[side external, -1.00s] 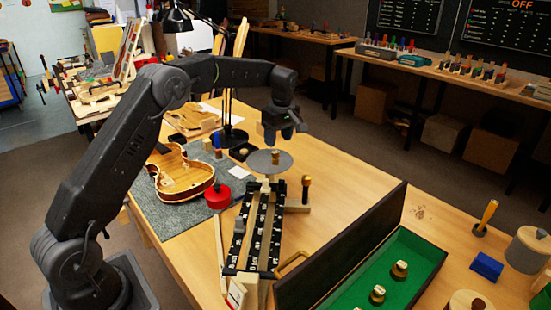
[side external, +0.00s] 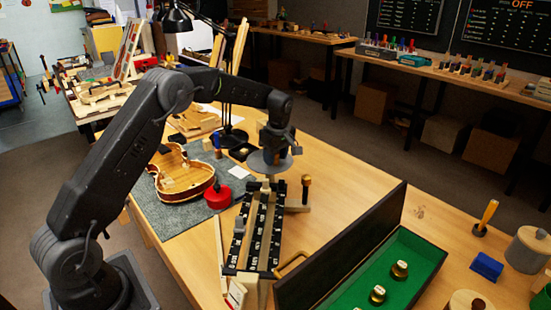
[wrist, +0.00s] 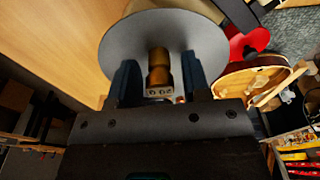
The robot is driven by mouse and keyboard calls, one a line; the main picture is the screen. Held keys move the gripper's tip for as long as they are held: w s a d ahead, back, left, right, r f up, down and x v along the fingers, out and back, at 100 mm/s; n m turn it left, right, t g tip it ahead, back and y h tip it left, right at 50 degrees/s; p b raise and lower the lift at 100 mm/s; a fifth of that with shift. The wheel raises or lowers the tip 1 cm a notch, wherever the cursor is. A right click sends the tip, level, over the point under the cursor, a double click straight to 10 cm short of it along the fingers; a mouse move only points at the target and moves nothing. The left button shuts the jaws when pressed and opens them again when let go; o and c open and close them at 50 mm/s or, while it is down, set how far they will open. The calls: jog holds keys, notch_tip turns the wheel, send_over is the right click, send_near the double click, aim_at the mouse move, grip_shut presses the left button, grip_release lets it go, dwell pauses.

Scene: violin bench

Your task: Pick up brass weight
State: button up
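A small brass weight (wrist: 158,70) stands on the round grey pan (wrist: 200,35) of the scale. In the wrist view my gripper (wrist: 159,80) has one finger on each side of the weight, with a gap showing on both sides, so it is open. In the side view my gripper (side external: 276,158) is low over the pan (side external: 256,165) and hides the weight there. More brass weights, one (side external: 399,270) and another (side external: 377,295), sit in the green-lined box (side external: 425,262).
The scale's black numbered beams (side external: 262,225) run toward the camera from the pan. A dark knobbed post (side external: 305,190) stands right of it. A red round container (side external: 218,197) and a violin body (side external: 183,180) lie to the left. The box's raised lid (side external: 345,245) stands in front.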

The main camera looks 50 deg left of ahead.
jog(key=c, duration=0.7)
jog(key=shift+c, duration=0.2)
